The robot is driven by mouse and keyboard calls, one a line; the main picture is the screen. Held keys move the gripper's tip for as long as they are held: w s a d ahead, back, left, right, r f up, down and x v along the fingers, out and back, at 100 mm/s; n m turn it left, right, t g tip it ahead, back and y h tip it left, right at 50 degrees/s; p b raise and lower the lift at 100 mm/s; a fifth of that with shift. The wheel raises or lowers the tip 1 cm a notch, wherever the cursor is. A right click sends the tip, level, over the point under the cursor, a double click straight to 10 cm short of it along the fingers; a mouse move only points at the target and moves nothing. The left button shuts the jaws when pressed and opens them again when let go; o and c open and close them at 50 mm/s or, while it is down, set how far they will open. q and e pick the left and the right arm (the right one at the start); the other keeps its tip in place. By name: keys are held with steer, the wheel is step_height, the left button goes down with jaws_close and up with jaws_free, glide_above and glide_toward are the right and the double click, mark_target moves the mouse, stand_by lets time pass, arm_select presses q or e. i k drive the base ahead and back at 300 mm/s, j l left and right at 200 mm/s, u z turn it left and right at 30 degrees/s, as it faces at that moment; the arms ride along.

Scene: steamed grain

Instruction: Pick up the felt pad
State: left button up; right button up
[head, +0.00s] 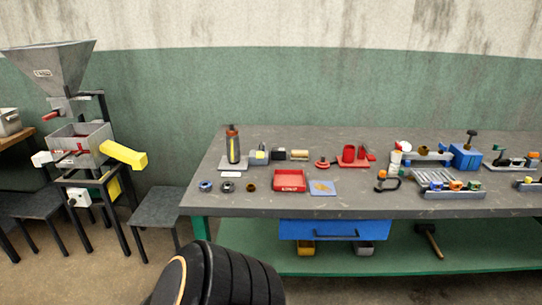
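I cannot tell for certain which thing is the felt pad. A flat light-blue square (315,191) with a small tan-orange patch (322,187) on it lies near the front edge of the workbench, right of a red tray. Either part could be the pad, but they are too small to tell. Neither of my grippers is in view, and nothing is seen touching the square.
The grey workbench (240,205) holds a red tray (290,181), a dark bottle (233,145), small rings (206,186), a blue block (465,157) and several fixtures at right. A blue drawer (320,230) hangs beneath. A hopper machine (50,70) and stools (158,206) stand left.

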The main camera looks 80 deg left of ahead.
mark_target(296, 155)
steer(key=u, duration=2.25)
steer(key=i+j+z, duration=0.35)
steer(key=i+l, duration=0.05)
